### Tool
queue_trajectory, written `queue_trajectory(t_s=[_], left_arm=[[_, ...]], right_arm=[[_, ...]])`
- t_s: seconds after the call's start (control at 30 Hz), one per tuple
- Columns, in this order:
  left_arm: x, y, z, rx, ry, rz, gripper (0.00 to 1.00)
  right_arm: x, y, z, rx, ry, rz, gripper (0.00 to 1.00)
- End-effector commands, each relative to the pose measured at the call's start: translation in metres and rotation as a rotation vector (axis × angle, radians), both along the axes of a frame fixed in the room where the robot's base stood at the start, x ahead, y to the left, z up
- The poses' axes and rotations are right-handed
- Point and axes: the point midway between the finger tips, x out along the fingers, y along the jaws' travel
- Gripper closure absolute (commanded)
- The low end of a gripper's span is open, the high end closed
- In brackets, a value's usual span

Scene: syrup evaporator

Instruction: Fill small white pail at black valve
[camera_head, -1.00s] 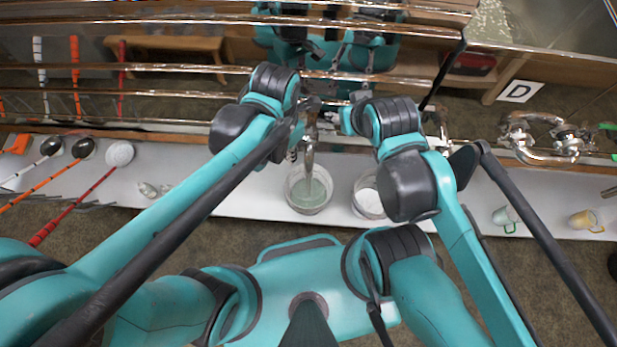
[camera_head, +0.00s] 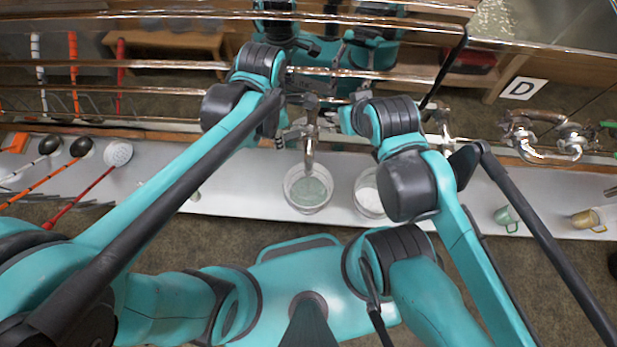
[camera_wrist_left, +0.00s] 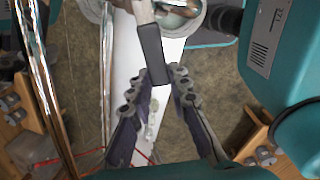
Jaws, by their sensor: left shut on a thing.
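A small pail (camera_head: 308,205) with a pale rim and grey-green inside stands upright on the white shelf, below a metal spout (camera_head: 309,152). Its rim also shows at the top of the left wrist view (camera_wrist_left: 203,22). My left gripper (camera_head: 292,132) is beside the spout, on its left. In the left wrist view its fingers (camera_wrist_left: 155,82) close around a flat black valve handle (camera_wrist_left: 152,55) on a metal lever. My right gripper (camera_head: 347,118) is partly hidden right of the spout; its fingers are unclear. How full the pail is cannot be told.
A second pail (camera_head: 368,195) stands close on the right, partly hidden by my right arm. Ladles and a skimmer (camera_head: 118,153) lie at left. Cups (camera_head: 506,217) and metal fittings (camera_head: 568,137) are at right. Metal rails run behind the narrow shelf (camera_head: 245,200).

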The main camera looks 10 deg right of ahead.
Motion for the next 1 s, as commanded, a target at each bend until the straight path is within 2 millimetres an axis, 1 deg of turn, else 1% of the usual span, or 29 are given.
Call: queue_trajectory(t_s=[0.33, 0.63, 1.0], left_arm=[[0.004, 0.0, 0.0, -0.001, -0.001, -0.032, 1.0], [0.022, -0.001, -0.001, -0.001, -0.001, -0.252, 1.0], [0.026, -0.002, 0.0, -0.001, -0.001, -0.299, 1.0]], right_arm=[[0.0, 0.0, -0.001, 0.0, 0.0, 0.0, 0.53], [0.0, 0.0, -0.007, 0.0, 0.0, 0.0, 0.53], [0.0, 0.0, -0.008, 0.0, 0.0, 0.0, 0.53]])
